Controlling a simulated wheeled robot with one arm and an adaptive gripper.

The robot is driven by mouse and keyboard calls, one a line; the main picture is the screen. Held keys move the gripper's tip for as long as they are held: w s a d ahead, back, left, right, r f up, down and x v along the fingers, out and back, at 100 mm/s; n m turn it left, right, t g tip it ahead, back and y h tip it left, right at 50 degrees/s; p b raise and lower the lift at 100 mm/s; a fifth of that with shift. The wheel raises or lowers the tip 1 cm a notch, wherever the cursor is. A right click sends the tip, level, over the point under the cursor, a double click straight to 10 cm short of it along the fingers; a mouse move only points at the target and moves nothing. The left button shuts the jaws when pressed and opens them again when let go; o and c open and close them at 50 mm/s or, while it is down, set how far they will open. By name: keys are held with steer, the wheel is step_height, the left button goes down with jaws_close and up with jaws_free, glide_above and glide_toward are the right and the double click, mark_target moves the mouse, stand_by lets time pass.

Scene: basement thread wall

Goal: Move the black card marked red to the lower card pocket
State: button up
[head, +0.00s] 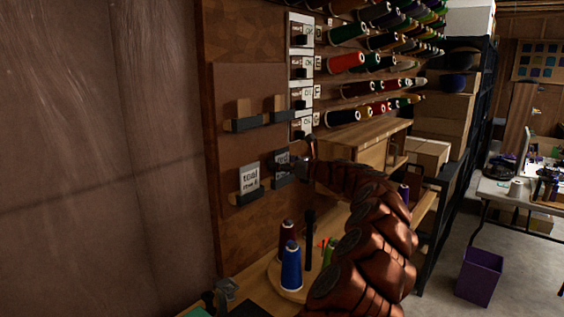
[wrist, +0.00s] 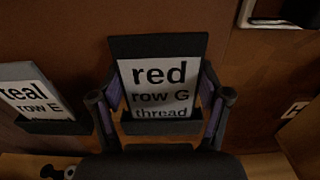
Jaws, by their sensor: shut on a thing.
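The black card (wrist: 158,47) has a white label reading "red row G thread" and stands upright in the middle of the wrist view. The bottom of its label is hidden behind a dark front lip, which looks like the lower right card pocket (wrist: 160,128). In the head view the card (head: 282,160) shows at that lower right pocket (head: 284,182), partly behind my gripper (head: 292,164). My gripper (wrist: 162,98) has one finger on each side of the card and is shut on it. The lower left pocket (head: 246,199) holds a card (head: 249,178) reading "teal row E".
Two upper pockets (head: 248,124) (head: 283,117) hold plain brown pieces. White labelled boxes (head: 300,65) run up the board edge, beside racks of thread spools (head: 346,62). A blue cone (head: 291,267) and other spools stand on the bench below my arm.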

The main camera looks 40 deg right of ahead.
steer(key=shift+f, duration=0.35)
stand_by(0.5)
steer(key=o, duration=0.8)
steer(key=s, duration=0.4)
steer(key=s+d, duration=0.1)
steer(key=s, duration=0.7)
steer(key=shift+d+r, duration=0.25)
steer(key=shift+d, duration=0.1)
